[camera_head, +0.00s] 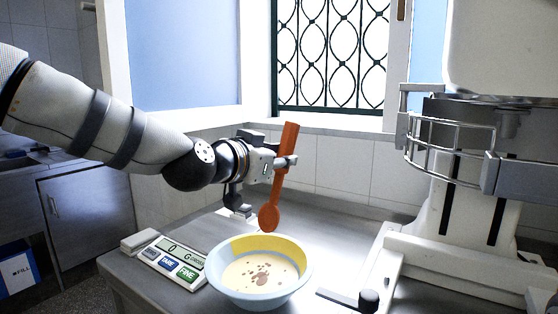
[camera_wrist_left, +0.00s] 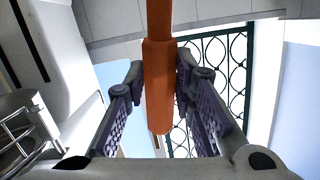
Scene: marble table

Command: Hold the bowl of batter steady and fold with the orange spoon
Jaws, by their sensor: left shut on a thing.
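The orange spoon (camera_head: 287,145) is held near upright, slightly tilted, with its rounded end down. My left gripper (camera_head: 283,163) is shut on its handle; the handle also shows between the fingers in the left wrist view (camera_wrist_left: 159,90). The spoon's rounded end hangs at about the far rim of the bowl in the picture, above the batter and clear of it. The light blue bowl (camera_head: 225,282) with a yellow inner wall stands upright on the counter. It holds pale batter (camera_head: 240,272) with several brown patches in the middle. No gripper touches the bowl. My right gripper is not in view.
A large white mixer (camera_head: 440,225) with a wire guard (camera_head: 440,150) stands at the right. The grey counter (camera_head: 335,225) is clear between bowl and mixer. A barred window is behind.

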